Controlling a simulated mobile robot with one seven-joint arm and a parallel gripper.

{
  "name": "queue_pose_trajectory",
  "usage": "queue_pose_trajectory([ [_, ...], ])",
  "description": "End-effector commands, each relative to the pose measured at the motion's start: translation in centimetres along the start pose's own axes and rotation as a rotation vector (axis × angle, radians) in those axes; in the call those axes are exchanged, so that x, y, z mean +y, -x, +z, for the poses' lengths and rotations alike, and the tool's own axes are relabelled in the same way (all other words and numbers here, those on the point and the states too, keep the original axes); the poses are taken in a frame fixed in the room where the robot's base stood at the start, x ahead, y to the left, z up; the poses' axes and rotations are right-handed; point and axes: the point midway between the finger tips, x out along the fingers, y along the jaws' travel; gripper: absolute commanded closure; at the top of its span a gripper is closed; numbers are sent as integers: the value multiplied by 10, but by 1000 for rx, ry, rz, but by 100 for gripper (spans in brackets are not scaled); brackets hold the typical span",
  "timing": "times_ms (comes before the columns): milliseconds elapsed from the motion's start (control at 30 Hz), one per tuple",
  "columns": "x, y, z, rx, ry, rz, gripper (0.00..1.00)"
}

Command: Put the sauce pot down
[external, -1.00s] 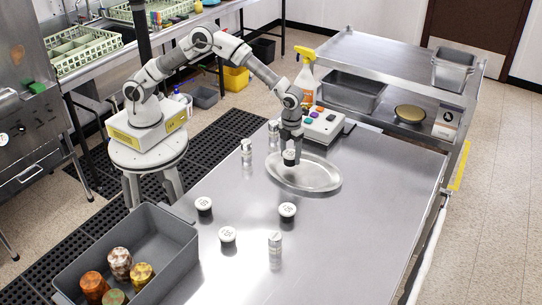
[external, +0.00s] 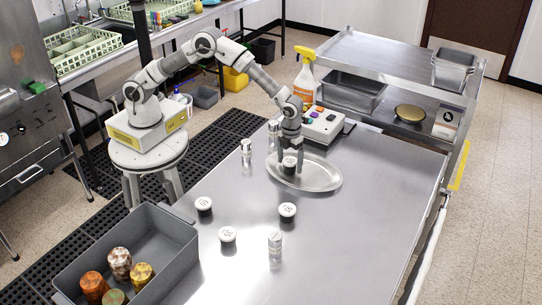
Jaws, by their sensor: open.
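A small sauce pot with a dark lid and a pale label (external: 289,163) is on the oval metal platter (external: 322,180), toward its left part. My gripper (external: 290,167) is low over the platter with its fingers around this pot. The jaws are open, one finger on each side of it. The pot's lower part is partly hidden by the fingers. Similar lidded pots stand on the steel table: one at the left (external: 204,205), one in the middle (external: 287,211) and one nearer the front (external: 228,236).
Metal-topped shakers stand at the table's left edge (external: 246,150), behind the platter (external: 273,131) and in front (external: 275,245). A button box (external: 322,127) and a spray bottle (external: 305,80) are behind the platter. A grey bin (external: 170,262) holds several colourful jars. The table's right side is clear.

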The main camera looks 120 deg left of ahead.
Motion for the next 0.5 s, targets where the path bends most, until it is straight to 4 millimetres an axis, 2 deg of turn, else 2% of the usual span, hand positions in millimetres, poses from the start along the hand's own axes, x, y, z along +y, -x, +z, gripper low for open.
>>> queue_pose_trajectory([
  [167, 0, 9, 0, -1, 0, -2, 2],
  [233, -1, 19, 0, -1, 0, -2, 2],
  [500, -1, 79, 1, -2, 0, -4, 2],
])
